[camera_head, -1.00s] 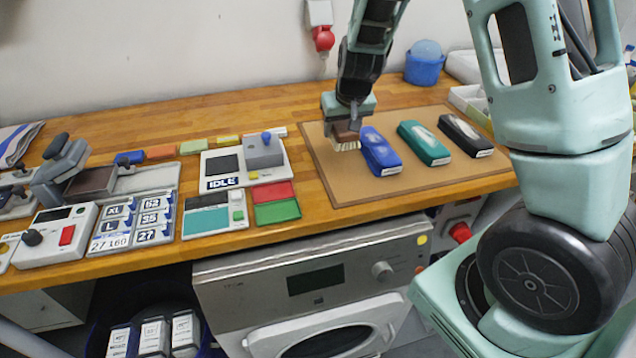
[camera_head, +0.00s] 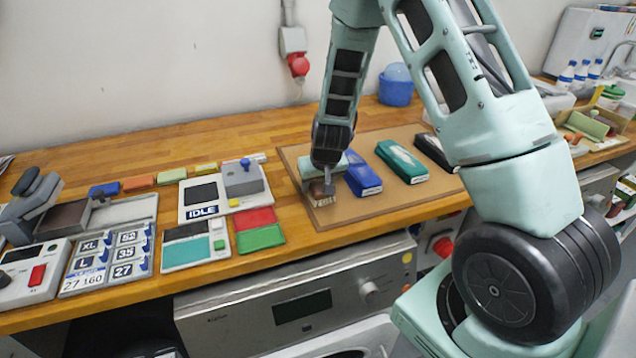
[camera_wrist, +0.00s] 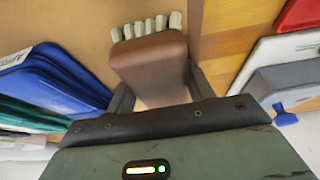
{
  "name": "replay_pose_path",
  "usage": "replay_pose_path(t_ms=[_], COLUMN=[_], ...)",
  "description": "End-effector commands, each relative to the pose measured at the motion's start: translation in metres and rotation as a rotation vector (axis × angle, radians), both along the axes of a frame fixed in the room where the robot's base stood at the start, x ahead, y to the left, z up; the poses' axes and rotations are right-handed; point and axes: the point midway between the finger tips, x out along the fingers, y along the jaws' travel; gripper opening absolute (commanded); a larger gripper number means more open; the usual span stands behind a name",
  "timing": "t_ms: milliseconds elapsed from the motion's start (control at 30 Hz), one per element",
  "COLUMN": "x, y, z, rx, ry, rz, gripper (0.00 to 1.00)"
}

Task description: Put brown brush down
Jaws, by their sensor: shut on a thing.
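The brown brush (camera_head: 318,190) has a brown block and pale bristles. My gripper (camera_head: 321,182) is shut on it at the left part of the brown mat (camera_head: 330,212), left of the blue brush (camera_head: 360,178). In the wrist view the brush (camera_wrist: 150,62) sits between the two dark fingers of my gripper (camera_wrist: 155,90), bristles toward the top of the picture. It is low over the mat; I cannot tell whether it touches. The blue brush also shows at the left of the wrist view (camera_wrist: 50,82).
A green brush (camera_head: 402,160) and a black brush (camera_head: 432,150) lie right of the blue one on the mat. A white panel marked IDLE (camera_head: 215,195) and red and green plates (camera_head: 258,228) lie left of the mat. The mat's front strip is bare.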

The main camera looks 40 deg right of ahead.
Motion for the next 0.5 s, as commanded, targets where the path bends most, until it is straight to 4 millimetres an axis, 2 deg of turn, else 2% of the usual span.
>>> replay_pose_path(t_ms=[233, 267, 300, 333, 500], x=[0.0002, 0.0001, 0.0001, 0.0000, -0.0004], y=[0.0000, 0.0000, -0.0001, -0.0003, -0.0010], z=[-0.0046, -0.0036, -0.0031, -0.0032, -0.0034], rx=[0.000, 0.000, 0.000, -0.001, -0.001], ry=[0.000, 0.000, 0.000, 0.000, 0.000], rz=[0.000, 0.000, 0.000, -0.001, -0.003], gripper=[0.31, 0.58, 0.69, 0.74, 0.74])
